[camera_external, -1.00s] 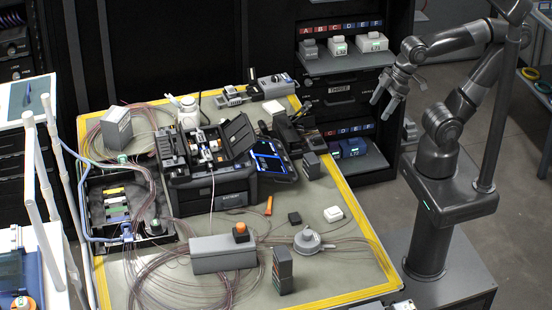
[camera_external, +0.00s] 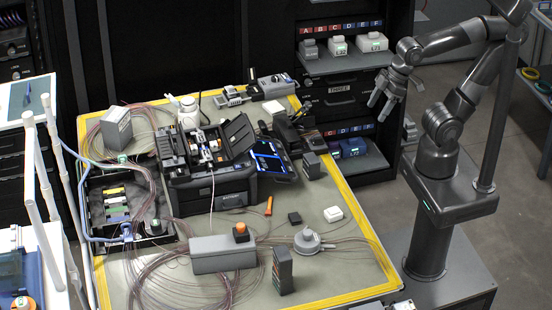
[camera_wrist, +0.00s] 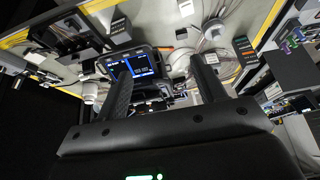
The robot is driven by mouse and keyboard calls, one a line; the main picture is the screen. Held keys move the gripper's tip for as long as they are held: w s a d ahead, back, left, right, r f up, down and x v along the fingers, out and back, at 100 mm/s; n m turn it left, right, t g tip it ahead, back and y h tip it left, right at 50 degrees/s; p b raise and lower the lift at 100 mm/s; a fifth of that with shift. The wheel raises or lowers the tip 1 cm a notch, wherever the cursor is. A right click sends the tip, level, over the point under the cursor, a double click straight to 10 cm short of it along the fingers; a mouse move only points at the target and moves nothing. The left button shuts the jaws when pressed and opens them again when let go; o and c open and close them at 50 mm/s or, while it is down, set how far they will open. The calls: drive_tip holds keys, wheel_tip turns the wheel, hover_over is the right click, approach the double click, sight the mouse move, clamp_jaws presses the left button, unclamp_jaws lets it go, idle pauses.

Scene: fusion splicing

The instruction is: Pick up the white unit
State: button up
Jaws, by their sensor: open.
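A small white box-shaped unit (camera_external: 333,214) lies on the right part of the worktable, beside a small black block (camera_external: 294,217). A white block, probably the same unit, shows at the top of the wrist view (camera_wrist: 186,7). White units also sit on the upper rack shelf, one in the middle (camera_external: 338,45) and one at the right (camera_external: 372,42), so which one is meant is not certain. My gripper (camera_external: 380,106) is open and empty, in the air right of the table and in front of the rack. Its two fingers stand apart in the wrist view (camera_wrist: 160,72).
The black splicer (camera_external: 212,175) stands mid-table with a lit blue screen (camera_external: 268,160). A grey round disc (camera_external: 307,241), a grey box (camera_external: 222,254) and loose fibre coils lie toward the front. The lower rack shelf (camera_external: 362,165) holds blue units.

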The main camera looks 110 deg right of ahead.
drive_tip(key=w+a+f+n+g, duration=0.1)
drive_tip(key=w+a+f+g, duration=0.25)
drive_tip(key=w+f, duration=0.5)
drive_tip(key=g, duration=0.2)
hover_over(334, 210)
wheel_tip(334, 210, down, 10)
drive_tip(key=f, duration=0.1)
drive_tip(key=shift+w+a+f+n, duration=0.15)
drive_tip(key=shift+a+f+n, duration=0.25)
drive_tip(key=shift+a+f, duration=0.05)
wheel_tip(334, 210, down, 5)
drive_tip(key=shift+r, duration=0.1)
drive_tip(key=f, duration=0.2)
drive_tip(key=d+f, duration=0.1)
drive_tip(key=f, duration=0.1)
drive_tip(key=shift+f, duration=0.7)
drive_tip(key=c, duration=1.1)
